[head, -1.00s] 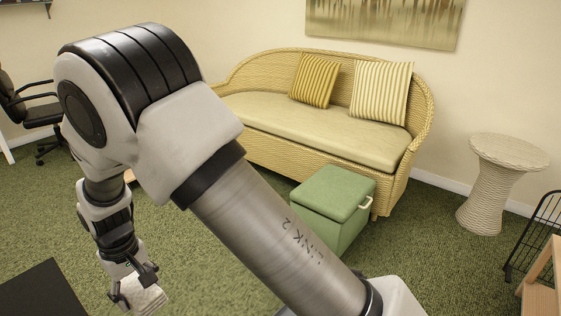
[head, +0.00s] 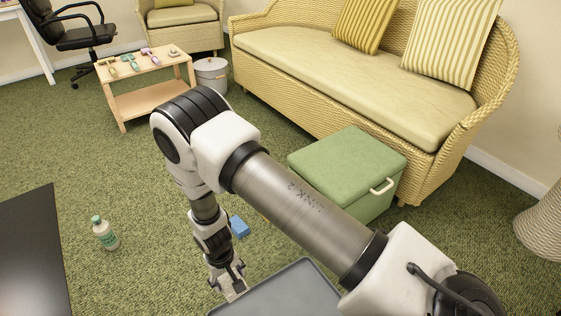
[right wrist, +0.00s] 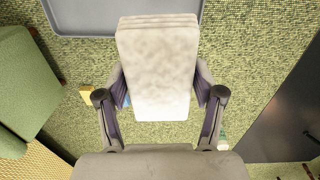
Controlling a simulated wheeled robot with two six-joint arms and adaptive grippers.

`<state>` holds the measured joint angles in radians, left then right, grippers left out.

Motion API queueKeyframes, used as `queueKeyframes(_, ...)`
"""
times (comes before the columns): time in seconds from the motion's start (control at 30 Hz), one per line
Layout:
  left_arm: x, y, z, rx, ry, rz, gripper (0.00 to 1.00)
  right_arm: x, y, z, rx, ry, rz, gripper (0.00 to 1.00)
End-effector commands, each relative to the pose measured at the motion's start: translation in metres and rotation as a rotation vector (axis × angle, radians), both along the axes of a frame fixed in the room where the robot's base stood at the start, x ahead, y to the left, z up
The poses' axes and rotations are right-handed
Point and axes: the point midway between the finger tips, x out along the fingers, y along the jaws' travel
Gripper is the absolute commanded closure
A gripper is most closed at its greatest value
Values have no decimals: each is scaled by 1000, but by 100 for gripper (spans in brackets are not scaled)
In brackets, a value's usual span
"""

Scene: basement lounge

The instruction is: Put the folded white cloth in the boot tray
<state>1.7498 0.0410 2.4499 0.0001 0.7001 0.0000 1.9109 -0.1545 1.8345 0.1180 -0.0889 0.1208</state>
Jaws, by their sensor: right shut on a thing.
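The folded white cloth (right wrist: 158,62) is a thick, layered block held between the two fingers of my right gripper (right wrist: 160,92) in the right wrist view. In the head view, my right gripper (head: 227,279) points down, with part of the cloth (head: 234,291) showing at its fingertips. The grey boot tray (head: 287,292) lies at the bottom of the head view, just right of the gripper and partly cut off. Its rim (right wrist: 62,30) shows at the top of the right wrist view, where the cloth's far end overlaps it in the picture. My left gripper is not in view.
A blue block (head: 239,227) lies on the green carpet behind my right gripper. A green-and-white bottle (head: 105,234) stands to the left, near a dark flat surface (head: 32,255). A green storage ottoman (head: 345,168) and wicker sofa (head: 350,75) stand behind my arm.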

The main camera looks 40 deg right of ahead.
Motion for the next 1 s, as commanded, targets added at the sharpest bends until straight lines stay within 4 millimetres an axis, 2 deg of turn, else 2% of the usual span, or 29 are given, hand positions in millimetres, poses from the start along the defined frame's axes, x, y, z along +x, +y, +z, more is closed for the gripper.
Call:
queueKeyframes(0.03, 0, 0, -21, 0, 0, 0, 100, -14, 0, -42, 1, 10, -7, 88)
queueKeyframes(0.2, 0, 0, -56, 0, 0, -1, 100, -62, 1, -140, 8, 12, -32, 88)
queueKeyframes(0.3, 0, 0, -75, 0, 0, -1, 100, -93, 3, -191, 17, 13, -48, 88)
queueKeyframes(0.4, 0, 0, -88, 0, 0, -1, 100, -118, 5, -227, 26, 11, -61, 88)
queueKeyframes(0.53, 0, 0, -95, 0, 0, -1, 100, -138, 6, -251, 34, 8, -73, 88)
queueKeyframes(0.67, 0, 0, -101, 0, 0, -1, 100, -139, -3, -257, 35, 5, -81, 88)
queueKeyframes(1.0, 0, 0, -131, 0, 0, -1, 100, -110, -84, -266, 35, 3, -84, 88)
